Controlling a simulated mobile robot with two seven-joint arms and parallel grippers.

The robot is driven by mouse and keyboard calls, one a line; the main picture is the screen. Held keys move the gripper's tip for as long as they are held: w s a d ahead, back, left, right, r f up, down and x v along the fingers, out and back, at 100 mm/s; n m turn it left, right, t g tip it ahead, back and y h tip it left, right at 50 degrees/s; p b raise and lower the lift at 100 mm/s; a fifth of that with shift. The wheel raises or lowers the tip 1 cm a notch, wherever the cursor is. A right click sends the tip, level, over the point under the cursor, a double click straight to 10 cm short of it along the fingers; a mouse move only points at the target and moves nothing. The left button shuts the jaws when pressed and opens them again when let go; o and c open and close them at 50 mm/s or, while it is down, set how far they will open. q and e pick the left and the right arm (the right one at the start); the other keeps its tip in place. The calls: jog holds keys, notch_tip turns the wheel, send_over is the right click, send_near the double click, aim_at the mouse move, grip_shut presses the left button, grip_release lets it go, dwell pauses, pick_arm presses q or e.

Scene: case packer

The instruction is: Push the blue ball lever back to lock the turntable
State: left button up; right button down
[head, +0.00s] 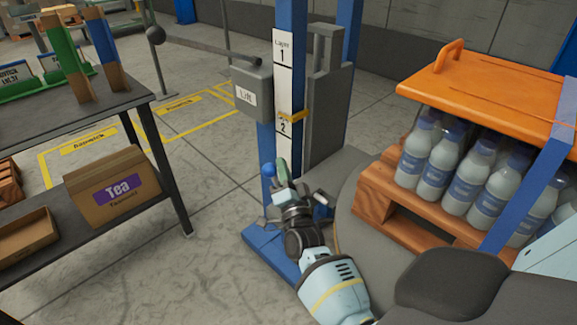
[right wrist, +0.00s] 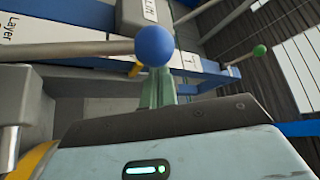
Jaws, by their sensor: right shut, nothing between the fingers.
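The blue ball (head: 268,170) of the lever shows low beside the blue lift post in the head view. In the right wrist view the blue ball (right wrist: 154,46) sits on a grey rod that runs off to the left, close in front of my fingertips. My right gripper (head: 282,171) is shut and empty, its green fingers just right of the ball. The fingers also show in the right wrist view (right wrist: 160,88), partly behind the ball; I cannot tell whether they touch it. The grey turntable (head: 351,218) lies under a wooden pallet, partly hidden by my arm. My left gripper is not in view.
Bottles (head: 440,170) stand on the pallet (head: 380,195) under an orange cover (head: 490,100). The blue post (head: 291,20) carries a grey lift box (head: 250,90). A green-ball lever (right wrist: 259,50) shows in the wrist view. A dark shelf table (head: 120,97) stands left; floor between is clear.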

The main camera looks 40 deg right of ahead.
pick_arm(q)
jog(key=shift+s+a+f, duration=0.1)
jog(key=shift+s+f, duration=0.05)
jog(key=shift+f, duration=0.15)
pick_arm(e)
jog(key=shift+a+f+n+t+y, duration=0.2)
jog(key=shift+a+n+t+y, duration=0.15)
jog(key=shift+a+n, duration=0.3)
jog(key=shift+a, duration=0.1)
